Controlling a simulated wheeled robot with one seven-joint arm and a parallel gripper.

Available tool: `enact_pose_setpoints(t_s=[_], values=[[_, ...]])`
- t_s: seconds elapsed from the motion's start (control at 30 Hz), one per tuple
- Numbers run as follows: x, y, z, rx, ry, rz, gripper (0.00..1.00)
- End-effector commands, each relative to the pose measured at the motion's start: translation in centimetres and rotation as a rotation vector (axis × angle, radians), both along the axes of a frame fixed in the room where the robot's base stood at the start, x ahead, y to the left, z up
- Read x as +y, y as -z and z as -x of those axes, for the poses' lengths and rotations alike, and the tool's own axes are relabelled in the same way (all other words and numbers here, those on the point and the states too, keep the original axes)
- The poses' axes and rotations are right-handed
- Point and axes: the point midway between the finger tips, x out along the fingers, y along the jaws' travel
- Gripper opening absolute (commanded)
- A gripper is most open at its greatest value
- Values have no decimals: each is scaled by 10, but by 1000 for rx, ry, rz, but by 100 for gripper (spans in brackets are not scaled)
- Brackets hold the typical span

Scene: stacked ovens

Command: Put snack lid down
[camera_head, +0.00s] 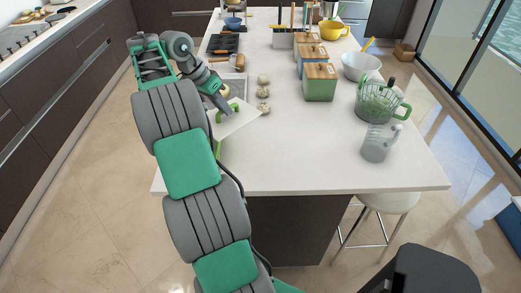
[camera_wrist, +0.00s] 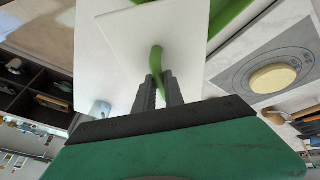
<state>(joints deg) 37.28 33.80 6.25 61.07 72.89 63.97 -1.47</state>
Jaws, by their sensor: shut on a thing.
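The snack lid (camera_head: 240,121) is a flat white panel with a green handle. In the head view it is at the left side of the white island counter, tilted, with my gripper (camera_head: 221,104) at its handle. In the wrist view the lid (camera_wrist: 185,40) fills the upper middle. My gripper (camera_wrist: 160,88) has its two dark fingers shut on the green handle (camera_wrist: 156,62). I cannot tell whether the lid touches the counter. My arm hides part of the area below it.
Small round buns (camera_head: 264,93) stand just right of the lid on the counter (camera_head: 330,160). Wooden-topped canisters (camera_head: 319,82), a green basket (camera_head: 378,103) and a clear pitcher (camera_head: 377,144) are farther right. The counter's front middle is clear. A stool (camera_head: 388,203) stands at the front right.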

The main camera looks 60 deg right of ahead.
Motion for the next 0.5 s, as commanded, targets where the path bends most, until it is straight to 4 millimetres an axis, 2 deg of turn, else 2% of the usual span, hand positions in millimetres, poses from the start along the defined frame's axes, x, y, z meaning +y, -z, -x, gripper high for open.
enact_pose_setpoints(t_s=[0.03,0.23,0.5], values=[[-3,18,16,0,4,1,0],[-14,38,70,0,1,0,0],[-22,75,101,1,-2,-1,0]])
